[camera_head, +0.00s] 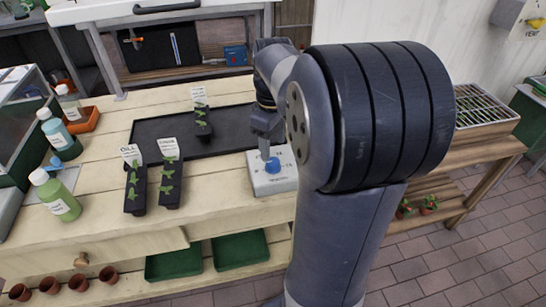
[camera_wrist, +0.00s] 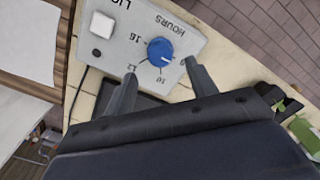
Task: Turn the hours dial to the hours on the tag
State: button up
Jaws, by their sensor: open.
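A pale grey timer box (camera_head: 285,183) stands on the wooden bench, with a blue round dial (camera_head: 272,165) on its top face. In the wrist view the dial (camera_wrist: 160,50) sits under the word HOURS, ringed by numbers including 16, 12 and 10. Its white pointer line slants to the lower right, on the side past 10. My gripper (camera_head: 266,150) is above the dial; in the wrist view its open fingers (camera_wrist: 160,70) stand apart, one on each side of the dial's near edge.
A black tray (camera_head: 150,128) lies behind two seedling strips (camera_head: 134,190). Bottles (camera_head: 55,195) stand at the bench's left. A white square button (camera_wrist: 102,24) sits on the timer box beside the dial. A slatted rack (camera_head: 484,108) is at the right.

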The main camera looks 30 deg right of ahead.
aim_at(273, 161)
notch_tip(273, 161, down, 5)
jog(key=shift+f+b, duration=0.2)
jog(key=shift+b, duration=0.15)
jog(key=shift+c, duration=0.5)
jog(key=c, duration=0.9)
